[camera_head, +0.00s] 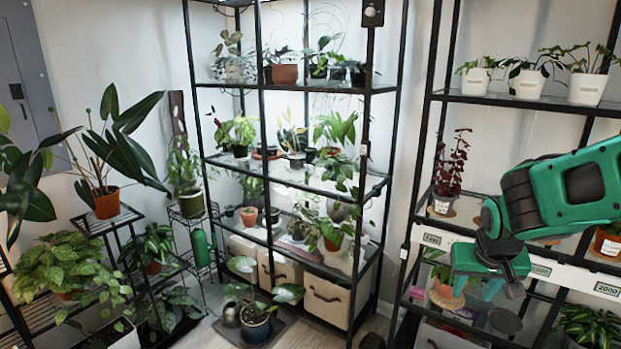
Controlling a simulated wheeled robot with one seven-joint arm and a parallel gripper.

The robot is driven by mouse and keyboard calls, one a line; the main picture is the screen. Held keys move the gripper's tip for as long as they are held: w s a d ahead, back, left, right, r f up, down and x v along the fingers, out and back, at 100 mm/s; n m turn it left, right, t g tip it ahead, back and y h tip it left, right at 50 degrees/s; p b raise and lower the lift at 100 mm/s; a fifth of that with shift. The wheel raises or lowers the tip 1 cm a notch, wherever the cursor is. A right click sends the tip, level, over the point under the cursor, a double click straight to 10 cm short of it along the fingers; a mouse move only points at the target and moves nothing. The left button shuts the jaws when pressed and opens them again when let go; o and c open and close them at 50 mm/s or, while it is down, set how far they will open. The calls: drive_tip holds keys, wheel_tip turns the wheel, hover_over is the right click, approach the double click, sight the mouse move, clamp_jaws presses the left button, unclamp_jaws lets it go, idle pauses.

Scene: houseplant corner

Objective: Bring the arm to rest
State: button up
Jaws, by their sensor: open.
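My arm reaches in from the right edge in the head view, green with dark joints. My gripper (478,288) hangs at its end, pointing down in front of the right shelf rack. Its two green fingers are apart and I see nothing between them that it holds. Behind the fingers a terracotta pot (447,292) with a plant shows on a lower shelf, partly hidden. I cannot tell how far the gripper is from the shelf.
The right rack (520,103) carries white pots on top and a dark red plant (450,165) mid-height. A middle rack (297,87) holds several potted plants, with fabric bins (326,299) below. Plant stands (105,222) fill the left. A blue pot (256,326) stands on the floor tray.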

drive_tip(key=s+a+r+n+y, duration=0.2)
drive_tip(key=s+a+r+n, duration=0.15)
drive_tip(key=s+a, duration=0.3)
drive_tip(key=s+d+m+g, duration=0.2)
drive_tip(key=s+d, duration=0.4)
drive_tip(key=s, duration=0.3)
drive_tip(key=s+d+f+m+g, duration=0.1)
drive_tip(key=s+d+m+g, duration=0.1)
drive_tip(key=s+d+m, duration=0.2)
drive_tip(key=s+d, duration=0.2)
drive_tip(key=s, duration=0.2)
drive_tip(key=shift+s+m, duration=0.35)
drive_tip(key=shift+f, duration=0.1)
drive_tip(key=shift+w+f+g, duration=0.25)
drive_tip(key=shift+w+g, duration=0.05)
drive_tip(key=shift+w, duration=0.35)
